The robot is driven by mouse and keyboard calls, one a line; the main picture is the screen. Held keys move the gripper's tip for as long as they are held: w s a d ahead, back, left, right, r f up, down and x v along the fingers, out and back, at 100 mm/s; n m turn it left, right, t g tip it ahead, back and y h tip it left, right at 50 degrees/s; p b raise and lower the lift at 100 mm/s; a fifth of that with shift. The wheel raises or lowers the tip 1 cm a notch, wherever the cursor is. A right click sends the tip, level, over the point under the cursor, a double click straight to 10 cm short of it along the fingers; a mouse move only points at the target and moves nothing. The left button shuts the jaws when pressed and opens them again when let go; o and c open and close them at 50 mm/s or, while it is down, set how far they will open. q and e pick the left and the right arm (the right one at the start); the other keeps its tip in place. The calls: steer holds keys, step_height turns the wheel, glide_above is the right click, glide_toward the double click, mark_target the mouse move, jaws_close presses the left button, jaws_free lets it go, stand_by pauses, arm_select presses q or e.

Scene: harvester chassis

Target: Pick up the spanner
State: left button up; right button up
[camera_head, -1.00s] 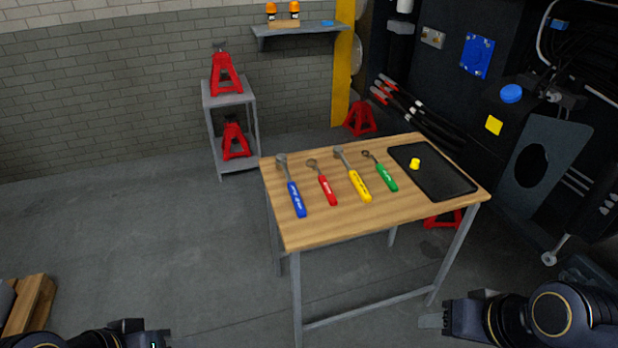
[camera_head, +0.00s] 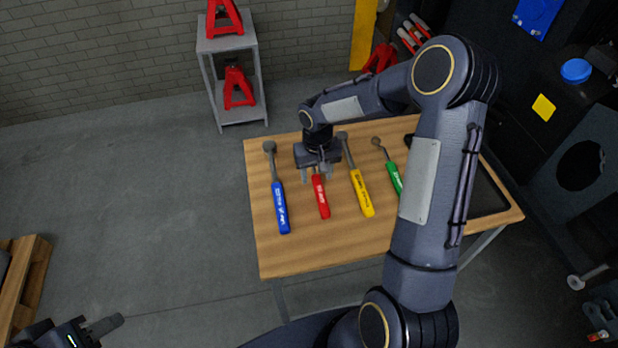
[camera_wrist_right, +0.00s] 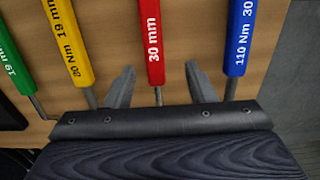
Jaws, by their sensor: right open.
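The red-handled spanner (camera_head: 321,199), marked 30 mm, lies on the wooden table. My right gripper (camera_head: 317,176) is open over its upper part. In the right wrist view the red handle (camera_wrist_right: 154,35) and its thin shaft run between the two spread fingers, with gaps on both sides. The spanner's head is hidden behind my gripper. A green-handled tool (camera_head: 394,177), marked 19 mm in the wrist view, lies further right, partly behind my arm. My left gripper (camera_head: 104,326) is at the lower left, away from the table; its opening is unclear.
A blue-handled tool (camera_head: 281,208) lies left of the red one, and a yellow-handled tool (camera_head: 361,193) lies close on its right. A black tray (camera_head: 488,192) is at the table's right, mostly behind my arm. The table's front strip (camera_head: 330,250) is bare.

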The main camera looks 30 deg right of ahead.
mark_target(320, 190)
steer(key=shift+s+f, duration=0.25)
steer(key=shift+f, duration=0.65)
steer(key=f, duration=0.1)
steer(key=f+p, duration=0.1)
steer(key=f, duration=0.1)
steer(key=shift+s+d+f, duration=0.25)
steer(key=shift+d+f, duration=0.05)
steer(key=shift+f, duration=0.55)
jaws_close()
